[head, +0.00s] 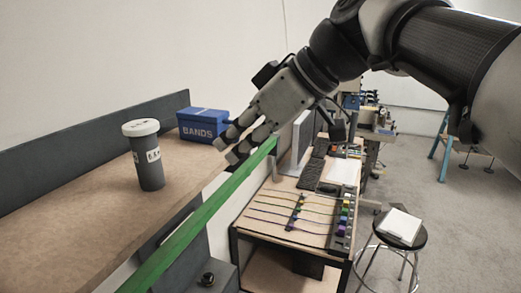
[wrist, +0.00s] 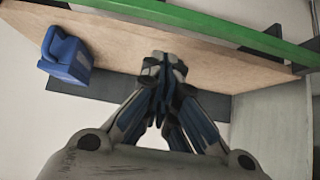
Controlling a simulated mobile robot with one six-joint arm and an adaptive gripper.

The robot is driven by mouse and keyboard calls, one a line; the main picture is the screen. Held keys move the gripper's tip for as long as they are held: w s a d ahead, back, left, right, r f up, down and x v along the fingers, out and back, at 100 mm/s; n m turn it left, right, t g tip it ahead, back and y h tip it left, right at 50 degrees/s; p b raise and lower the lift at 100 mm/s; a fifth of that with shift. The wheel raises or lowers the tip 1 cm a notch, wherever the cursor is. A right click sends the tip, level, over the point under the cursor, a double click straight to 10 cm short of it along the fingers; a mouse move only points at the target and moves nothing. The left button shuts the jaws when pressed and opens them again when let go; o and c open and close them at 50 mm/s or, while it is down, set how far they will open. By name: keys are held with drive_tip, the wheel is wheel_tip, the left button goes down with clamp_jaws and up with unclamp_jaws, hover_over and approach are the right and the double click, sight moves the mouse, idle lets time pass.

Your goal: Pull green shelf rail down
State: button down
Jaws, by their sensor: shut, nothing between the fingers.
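The green rail (head: 200,214) runs along the front edge of a wooden shelf (head: 75,220), from the lower left up to beside my gripper. My gripper (head: 227,150) is at the far end of the shelf, close to the rail, with its fingers shut and empty. In the wrist view, the shut fingertips (wrist: 163,62) lie over the shelf board (wrist: 110,42). The green rail (wrist: 205,24) crosses the top of that view, beyond the fingertips and apart from them in the picture. Whether any finger touches the rail or board cannot be told.
A blue BANDS box (head: 203,125) stands on the shelf behind the fingers. A dark canister with a white lid (head: 149,168) stands nearer. Below right are a workbench (head: 285,238) with coloured cables and a stool (head: 399,235). Open floor lies at the right.

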drive_tip(key=v, duration=0.6)
drive_tip(key=shift+s+d+r+p, duration=0.15)
drive_tip(key=shift+s+r+p, duration=0.1)
drive_tip(key=shift+r+p, duration=0.05)
drive_tip(key=shift+f, duration=0.1)
drive_tip(key=s+d+f+m+h+b, duration=0.2)
drive_tip(key=s+d+f+m+b, duration=0.2)
drive_tip(key=f, duration=1.2)
drive_tip(key=s+d+f+m+t+h+b, duration=0.1)
drive_tip(key=s+d+f+m+h+b, duration=0.2)
drive_tip(key=f, duration=1.2)
drive_tip(key=s+d+f+m+h+b, duration=0.3)
drive_tip(key=s+d+f+m+b, duration=0.4)
drive_tip(key=f, duration=0.9)
drive_tip(key=s+d+b, duration=0.1)
drive_tip(key=s+b, duration=0.1)
drive_tip(key=b, duration=0.1)
drive_tip(key=shift+s+d+f+t+b, duration=0.25)
drive_tip(key=shift+d+f+t+b, duration=0.05)
drive_tip(key=shift+d+f+t, duration=0.1)
